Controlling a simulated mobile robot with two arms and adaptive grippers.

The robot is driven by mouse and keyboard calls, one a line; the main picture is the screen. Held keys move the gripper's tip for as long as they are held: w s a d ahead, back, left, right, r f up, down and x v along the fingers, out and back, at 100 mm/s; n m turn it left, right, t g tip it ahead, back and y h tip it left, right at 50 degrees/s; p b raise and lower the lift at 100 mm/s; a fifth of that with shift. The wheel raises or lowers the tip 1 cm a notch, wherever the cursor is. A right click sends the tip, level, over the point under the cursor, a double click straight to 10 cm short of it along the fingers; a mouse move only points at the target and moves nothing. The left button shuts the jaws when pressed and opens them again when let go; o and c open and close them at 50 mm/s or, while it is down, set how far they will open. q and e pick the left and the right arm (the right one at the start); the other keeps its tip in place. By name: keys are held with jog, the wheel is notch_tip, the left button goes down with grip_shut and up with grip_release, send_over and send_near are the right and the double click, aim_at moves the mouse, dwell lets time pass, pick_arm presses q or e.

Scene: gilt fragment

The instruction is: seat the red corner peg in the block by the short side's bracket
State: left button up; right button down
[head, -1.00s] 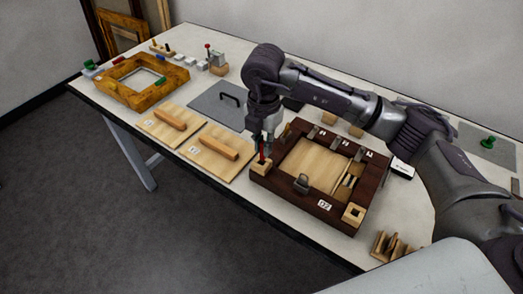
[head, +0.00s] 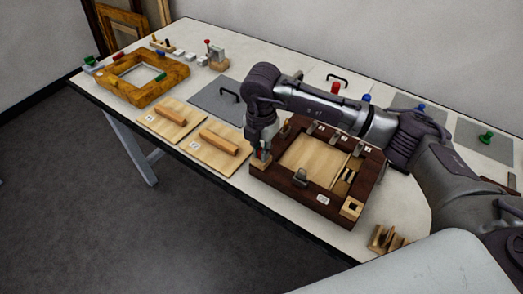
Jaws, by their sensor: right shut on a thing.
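A dark wooden frame (head: 302,199) lies on the table with a pale panel inside it. A pale corner block (head: 261,169) sits at its left corner, and another pale block (head: 352,208) with a square hole sits at its near right corner. A metal bracket (head: 300,177) stands on the near side between them. My right gripper (head: 261,156) points down over the left corner block, shut on the red corner peg (head: 262,156). Only a sliver of the peg shows between the fingers. I cannot tell how deep its lower end sits in the block. My left gripper is out of view.
Two pale boards with handles (head: 222,144) lie left of the frame. A gilt frame (head: 148,92) lies farther left. Grey mats with a blue knob (head: 421,106) and a green knob (head: 487,137) are behind my right arm. Wooden pieces (head: 384,239) lie near right.

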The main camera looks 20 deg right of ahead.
jog(key=shift+s+f, duration=0.3)
jog(key=shift+f, duration=0.2)
jog(key=c, duration=1.2)
grip_release()
jog(key=shift+f, duration=0.1)
jog(key=shift+w+f, duration=0.1)
jog(key=shift+w, duration=0.1)
